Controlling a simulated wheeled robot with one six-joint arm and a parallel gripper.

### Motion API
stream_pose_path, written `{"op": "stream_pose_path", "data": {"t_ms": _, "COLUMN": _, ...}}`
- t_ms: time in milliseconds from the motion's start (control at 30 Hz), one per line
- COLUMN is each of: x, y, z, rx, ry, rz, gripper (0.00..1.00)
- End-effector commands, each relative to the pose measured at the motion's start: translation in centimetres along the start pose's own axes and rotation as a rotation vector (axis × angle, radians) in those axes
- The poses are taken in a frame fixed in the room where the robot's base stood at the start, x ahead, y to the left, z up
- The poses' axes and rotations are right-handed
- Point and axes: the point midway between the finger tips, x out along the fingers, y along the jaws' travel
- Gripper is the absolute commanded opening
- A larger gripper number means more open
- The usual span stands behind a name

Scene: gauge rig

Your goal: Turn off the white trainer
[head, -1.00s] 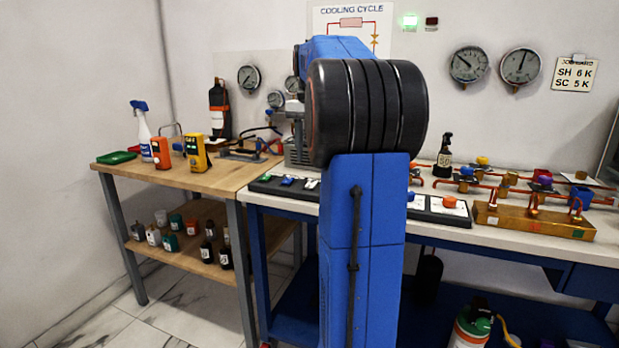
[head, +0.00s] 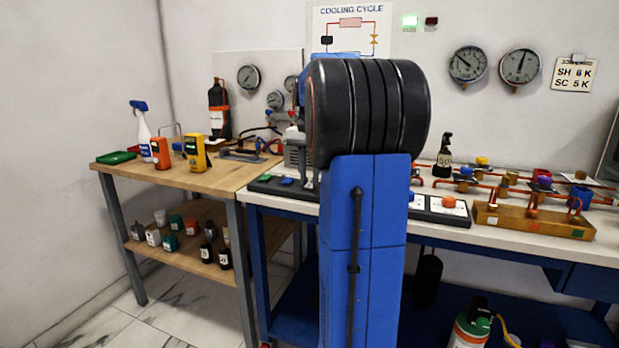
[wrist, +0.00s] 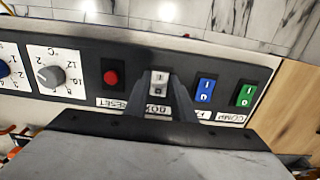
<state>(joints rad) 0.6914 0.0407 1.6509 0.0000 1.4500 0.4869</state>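In the wrist view, a white rocker switch (wrist: 158,82) sits in the dark control panel (wrist: 90,42), with a partly hidden label below it. My gripper (wrist: 162,88) is over this switch, its two grey fingers on either side with a gap between them. Whether the fingertips touch the switch cannot be told. Which way the white rocker is tipped is not clear. In the head view the panel (head: 262,184) lies on the bench's left end, and my arm hides the white switch there.
Beside the white switch are a blue rocker (wrist: 205,90), a green rocker (wrist: 246,95), a red reset button (wrist: 111,77) and a grey temperature knob (wrist: 50,75). A wooden table (head: 225,180) stands left of the bench.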

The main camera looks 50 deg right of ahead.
Motion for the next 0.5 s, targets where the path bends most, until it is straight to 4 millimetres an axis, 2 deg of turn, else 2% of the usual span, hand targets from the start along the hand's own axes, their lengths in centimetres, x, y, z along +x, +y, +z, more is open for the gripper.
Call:
{"op": "stream_pose_path", "data": {"t_ms": 33, "x": -0.01, "y": 0.0, "z": 0.0, "rx": 0.0, "ry": 0.0, "rz": 0.0, "gripper": 0.1}}
{"op": "stream_pose_path", "data": {"t_ms": 67, "x": -0.01, "y": 0.0, "z": 0.0, "rx": 0.0, "ry": 0.0, "rz": 0.0, "gripper": 0.02}}
{"op": "stream_pose_path", "data": {"t_ms": 100, "x": -0.01, "y": 0.0, "z": 0.0, "rx": 0.0, "ry": 0.0, "rz": 0.0, "gripper": 0.0}}
{"op": "stream_pose_path", "data": {"t_ms": 267, "x": -0.01, "y": 0.0, "z": -0.1, "rx": 0.001, "ry": -0.013, "rz": 0.0, "gripper": 0.0}}
{"op": "stream_pose_path", "data": {"t_ms": 500, "x": -0.02, "y": 0.0, "z": -0.67, "rx": 0.003, "ry": -0.144, "rz": 0.001, "gripper": 0.0}}
